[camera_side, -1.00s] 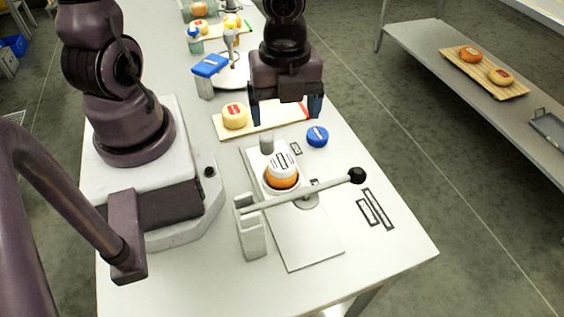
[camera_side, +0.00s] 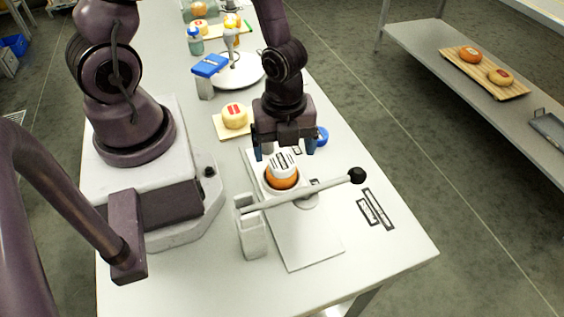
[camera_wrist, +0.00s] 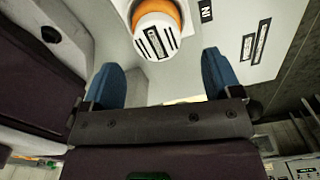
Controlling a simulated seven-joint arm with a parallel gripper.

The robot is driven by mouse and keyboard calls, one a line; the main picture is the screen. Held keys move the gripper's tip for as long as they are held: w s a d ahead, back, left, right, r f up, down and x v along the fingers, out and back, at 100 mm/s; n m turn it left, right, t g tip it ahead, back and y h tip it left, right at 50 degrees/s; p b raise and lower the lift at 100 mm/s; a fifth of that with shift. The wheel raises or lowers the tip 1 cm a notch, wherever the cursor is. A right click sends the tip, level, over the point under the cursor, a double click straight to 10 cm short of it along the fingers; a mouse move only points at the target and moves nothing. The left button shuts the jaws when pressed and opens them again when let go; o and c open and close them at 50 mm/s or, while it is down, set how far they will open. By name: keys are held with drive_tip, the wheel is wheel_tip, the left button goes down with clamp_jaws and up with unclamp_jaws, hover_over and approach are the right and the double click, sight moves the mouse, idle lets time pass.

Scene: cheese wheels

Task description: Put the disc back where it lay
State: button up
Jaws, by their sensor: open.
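A white disc with black bars (camera_side: 282,160) lies on top of an orange cheese wheel (camera_side: 282,181) on the white press plate (camera_side: 310,248). In the wrist view the disc (camera_wrist: 157,38) sits just beyond my fingertips, with the orange wheel (camera_wrist: 158,12) behind it. My gripper (camera_side: 288,150) is open and empty, fingers pointing down, near the disc on its far side; I cannot tell its exact height over it. In the wrist view my gripper's blue fingers (camera_wrist: 161,62) stand wide apart. A blue round piece (camera_side: 322,135) is partly hidden behind my right finger.
A lever with a black knob (camera_side: 357,175) crosses in front of the orange wheel, from an upright post (camera_side: 250,232). Marked outlines (camera_side: 375,210) are on the table at right. A yellow cheese on a board (camera_side: 235,116) stands behind left. The table's near right is clear.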

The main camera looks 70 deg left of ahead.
sight(283, 163)
drive_tip(key=shift+s+f, duration=0.1)
drive_tip(key=shift+f, duration=2.05)
drive_tip(key=shift+c, duration=0.2)
drive_tip(key=c, duration=1)
drive_tip(key=shift+r, duration=0.2)
drive_tip(key=shift+c, duration=0.2)
